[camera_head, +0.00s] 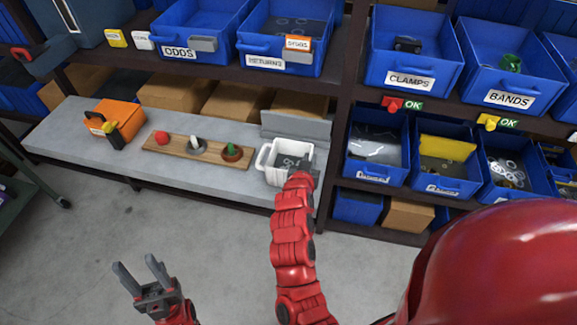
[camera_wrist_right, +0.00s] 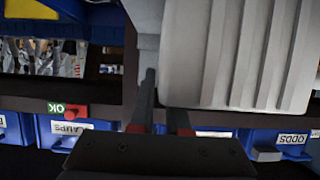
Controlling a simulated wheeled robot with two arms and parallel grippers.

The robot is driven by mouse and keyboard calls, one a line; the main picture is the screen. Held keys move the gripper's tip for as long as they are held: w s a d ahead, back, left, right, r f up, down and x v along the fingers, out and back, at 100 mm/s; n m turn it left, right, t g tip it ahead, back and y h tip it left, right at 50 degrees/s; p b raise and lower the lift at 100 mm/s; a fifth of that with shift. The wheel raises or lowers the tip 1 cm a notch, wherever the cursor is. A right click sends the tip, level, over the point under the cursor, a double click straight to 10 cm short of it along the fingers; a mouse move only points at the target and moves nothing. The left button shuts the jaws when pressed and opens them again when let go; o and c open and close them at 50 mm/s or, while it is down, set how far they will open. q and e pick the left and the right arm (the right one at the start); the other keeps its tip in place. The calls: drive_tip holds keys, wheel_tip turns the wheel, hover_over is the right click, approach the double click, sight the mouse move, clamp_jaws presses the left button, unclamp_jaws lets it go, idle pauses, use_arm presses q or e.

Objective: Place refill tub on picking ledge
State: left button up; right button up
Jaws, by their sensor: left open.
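The white refill tub (camera_head: 265,165) with dark contents is at the right end of the grey ledge (camera_head: 75,135). I cannot tell whether it rests on the ledge or hangs just above it. My right gripper (camera_head: 300,180) is at the tub's near right side, its fingertips mostly hidden in the head view. In the right wrist view, the tub's ribbed wall (camera_wrist_right: 240,55) is close, and the fingers (camera_wrist_right: 163,110) are near together at its handle side, one partly hidden by the tub. My left gripper (camera_head: 138,275) is open and empty over the floor.
A wooden board (camera_head: 175,148) with a red knob and two small posts lies left of the tub. An orange box (camera_head: 120,117) stands farther left. Blue bins (camera_head: 375,150) fill the shelves at right, and the ODDS bin (camera_head: 195,35) sits above the ledge.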

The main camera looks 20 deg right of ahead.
clamp_jaws()
drive_tip(key=shift+r, duration=0.15)
idle(1.2)
